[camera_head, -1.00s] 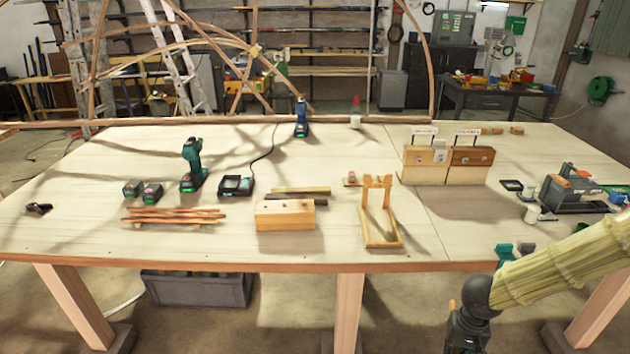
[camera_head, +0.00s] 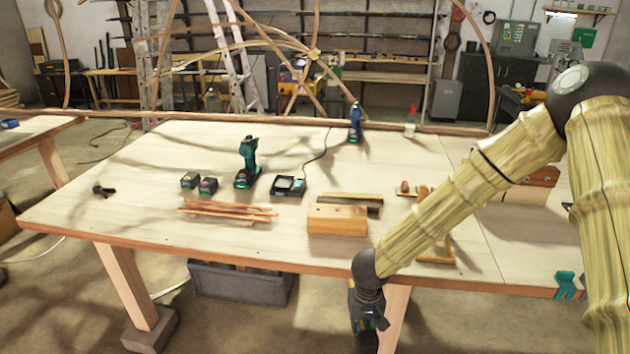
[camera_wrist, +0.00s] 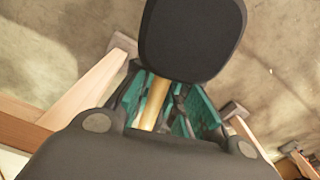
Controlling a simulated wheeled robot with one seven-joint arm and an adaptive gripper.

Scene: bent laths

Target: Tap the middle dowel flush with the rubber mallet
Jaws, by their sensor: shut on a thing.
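The rubber mallet shows in the wrist view, with its black head (camera_wrist: 193,38) at the top and its pale wooden handle (camera_wrist: 153,103) running down between my teal fingers. My gripper (camera_wrist: 160,108) is shut on the handle. In the head view my gripper (camera_head: 368,318) hangs low in front of the table's front edge, below the tabletop; the mallet cannot be made out there. A light wooden block (camera_head: 337,221) lies near the front edge, up and left of my gripper. A small mark shows on its top; the separate dowels are too small to tell apart.
The workbench (camera_head: 130,190) carries thin laths (camera_head: 228,210), a green drill (camera_head: 247,165), batteries, a charger (camera_head: 288,186) and a blue tool (camera_head: 355,125). My arm partly hides a wooden frame (camera_head: 437,258). A dark crate (camera_head: 240,284) stands beneath. The left tabletop is fairly clear.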

